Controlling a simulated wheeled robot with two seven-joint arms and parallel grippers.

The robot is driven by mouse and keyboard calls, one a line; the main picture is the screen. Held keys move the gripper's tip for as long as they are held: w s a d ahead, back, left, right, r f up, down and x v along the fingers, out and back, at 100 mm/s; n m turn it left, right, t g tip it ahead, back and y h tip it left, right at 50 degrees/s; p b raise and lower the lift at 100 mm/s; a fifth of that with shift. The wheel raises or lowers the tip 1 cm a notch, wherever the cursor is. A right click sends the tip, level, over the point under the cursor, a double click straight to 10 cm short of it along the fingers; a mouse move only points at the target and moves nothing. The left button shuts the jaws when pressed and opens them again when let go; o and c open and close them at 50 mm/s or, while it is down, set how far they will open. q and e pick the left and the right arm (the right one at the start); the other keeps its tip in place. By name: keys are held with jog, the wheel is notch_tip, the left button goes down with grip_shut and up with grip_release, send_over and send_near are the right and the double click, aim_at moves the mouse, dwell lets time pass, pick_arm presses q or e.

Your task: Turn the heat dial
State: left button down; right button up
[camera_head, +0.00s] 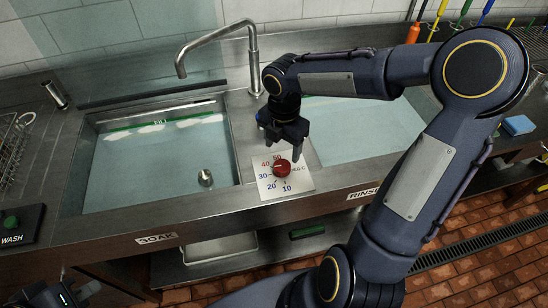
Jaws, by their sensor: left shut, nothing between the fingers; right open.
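The heat dial is a round red knob (283,169) on a white plate (268,190) marked with numbers from 10 to 50. It sits on the steel divider between the two sinks. A pale mark on the knob seems to point left, but it is too small to read surely. My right gripper (284,150) is open and points down just behind and above the knob, with its fingers spread. I cannot tell whether a finger touches the knob. My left gripper (68,296) is shut and empty, partly cut off at the bottom left corner, far from the dial.
A soak sink (95,190) with water lies left of the dial, and a rinse sink (385,150) lies right. A curved faucet (253,60) stands behind the divider. A green WASH button (11,221) is at far left. A blue sponge (518,125) lies right.

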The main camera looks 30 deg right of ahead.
aim_at(282, 166)
notch_tip(282, 166, down, 7)
jog(key=shift+f, duration=0.15)
jog(key=shift+s, duration=0.1)
jog(key=shift+c, duration=0.2)
jog(key=c, duration=0.9)
